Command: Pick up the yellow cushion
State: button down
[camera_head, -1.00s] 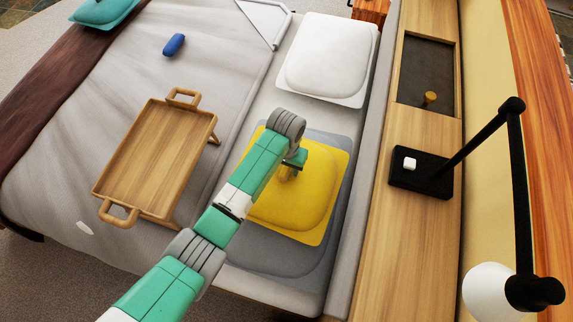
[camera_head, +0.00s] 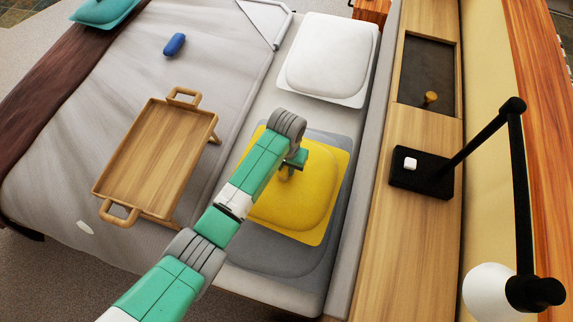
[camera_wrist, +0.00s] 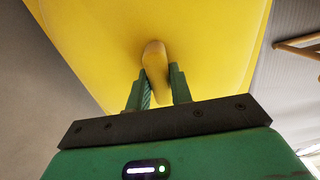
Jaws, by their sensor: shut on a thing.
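The yellow cushion (camera_head: 305,200) lies on top of a grey cushion (camera_head: 285,262) at the head end of the bed. My gripper (camera_head: 290,172) is over the yellow cushion's upper left part, partly hidden by my arm in the head view. In the wrist view the yellow cushion (camera_wrist: 205,25) fills most of the upper picture. My gripper's fingers (camera_wrist: 160,88) are shut on a raised yellow tab or fold of it. I cannot tell whether the cushion is lifted off the grey one.
A wooden tray (camera_head: 155,158) with legs stands on the bed at left of my arm. A white cushion (camera_head: 330,58) lies behind. A wooden headboard shelf (camera_head: 405,255) runs along the right, with a black lamp (camera_head: 432,182). A blue object (camera_head: 174,44) lies on the bed.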

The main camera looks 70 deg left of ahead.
jog(key=shift+r+p, duration=0.55)
jog(key=shift+r, duration=1.15)
jog(key=s+d+r+p, duration=0.1)
jog(key=s+d+p, duration=0.2)
jog(key=s+d, duration=0.7)
jog(key=shift+s+d+r, duration=0.15)
jog(key=shift+d+r, duration=0.05)
jog(key=shift+d, duration=0.9)
